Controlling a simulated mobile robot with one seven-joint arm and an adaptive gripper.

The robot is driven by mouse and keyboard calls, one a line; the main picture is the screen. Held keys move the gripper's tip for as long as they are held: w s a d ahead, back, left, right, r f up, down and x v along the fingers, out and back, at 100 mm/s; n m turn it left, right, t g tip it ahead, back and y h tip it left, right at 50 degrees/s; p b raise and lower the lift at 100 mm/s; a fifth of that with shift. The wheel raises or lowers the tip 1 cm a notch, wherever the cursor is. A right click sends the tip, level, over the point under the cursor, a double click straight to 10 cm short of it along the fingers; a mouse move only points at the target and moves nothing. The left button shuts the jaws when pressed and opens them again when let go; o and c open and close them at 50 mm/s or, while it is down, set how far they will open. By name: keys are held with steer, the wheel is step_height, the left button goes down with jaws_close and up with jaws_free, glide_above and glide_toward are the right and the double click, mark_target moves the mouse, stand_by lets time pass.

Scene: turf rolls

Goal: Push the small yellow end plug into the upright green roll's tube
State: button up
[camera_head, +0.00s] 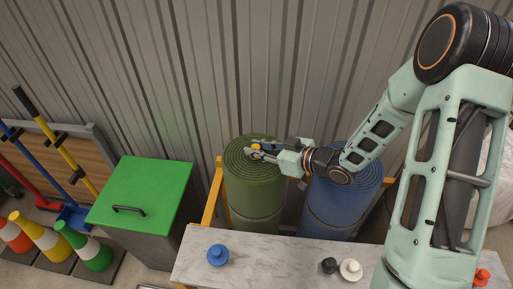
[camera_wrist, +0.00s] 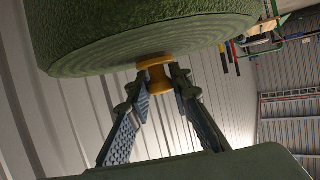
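The upright green roll (camera_head: 253,193) stands behind the marble-patterned table, its spiral top facing up. In the wrist view its spiral end (camera_wrist: 110,55) fills the upper left. The small yellow end plug (camera_head: 255,147) is at the middle of the green roll's top. In the wrist view the plug (camera_wrist: 155,63) sits between my fingertips, against or very near the roll's end face. My gripper (camera_head: 266,151) reaches in from the right, its fingers closed on the plug's sides. The tube opening is hidden behind the plug, so I cannot tell how deep the plug sits.
A blue roll (camera_head: 340,197) stands right of the green one, under my wrist. The table (camera_head: 285,262) bears a blue plug (camera_head: 217,255), a black plug (camera_head: 329,265) and a white plug (camera_head: 350,269). A green-lidded bin (camera_head: 150,190) stands left. A corrugated wall (camera_head: 230,70) is behind.

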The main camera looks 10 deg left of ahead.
steer(key=o, duration=0.4)
steer(key=v, duration=1.2)
steer(key=shift+r, duration=0.1)
steer(key=shift+w, duration=0.1)
